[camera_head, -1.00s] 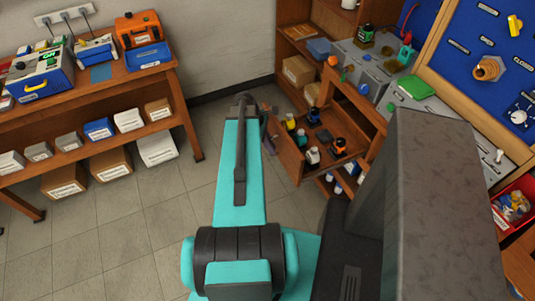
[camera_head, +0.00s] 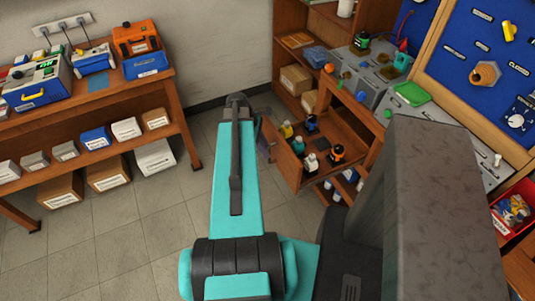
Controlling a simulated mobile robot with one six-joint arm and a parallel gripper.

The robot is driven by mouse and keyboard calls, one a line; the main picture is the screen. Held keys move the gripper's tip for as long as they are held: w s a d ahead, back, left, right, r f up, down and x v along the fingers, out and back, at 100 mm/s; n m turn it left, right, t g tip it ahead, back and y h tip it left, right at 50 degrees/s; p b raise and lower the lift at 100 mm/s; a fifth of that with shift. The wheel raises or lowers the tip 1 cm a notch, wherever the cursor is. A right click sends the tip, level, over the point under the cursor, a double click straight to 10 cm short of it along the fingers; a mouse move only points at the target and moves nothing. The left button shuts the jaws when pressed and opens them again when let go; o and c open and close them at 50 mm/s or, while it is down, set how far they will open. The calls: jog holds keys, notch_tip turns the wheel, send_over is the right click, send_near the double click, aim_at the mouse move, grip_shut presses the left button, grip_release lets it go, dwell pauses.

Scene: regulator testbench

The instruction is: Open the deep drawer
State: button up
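A wooden drawer (camera_head: 284,158) stands pulled out of the wooden cabinet in the middle right. Several small bottles stand in it, among them a black and orange bottle (camera_head: 337,153), a dark blue one (camera_head: 311,123) and a yellow one (camera_head: 286,129). My teal arm stretches forward just left of the drawer front. A small greyish part shows between my arm and the drawer front and may belong to my gripper. The rest of my gripper is hidden behind the arm, so its fingers and any contact with the drawer cannot be made out.
More bottles stand on a lower level (camera_head: 345,188) below the drawer. A bench with grey devices (camera_head: 358,88) and a blue panel (camera_head: 455,60) is at the right. A wooden table (camera_head: 100,96) with instruments and boxes stands left. The tiled floor between is clear.

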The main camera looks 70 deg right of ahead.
jog(key=b+v, duration=0.1)
jog(key=v, duration=0.9)
jog(key=shift+r+b, duration=0.2)
jog(key=shift+b, duration=0.1)
dwell(0.4)
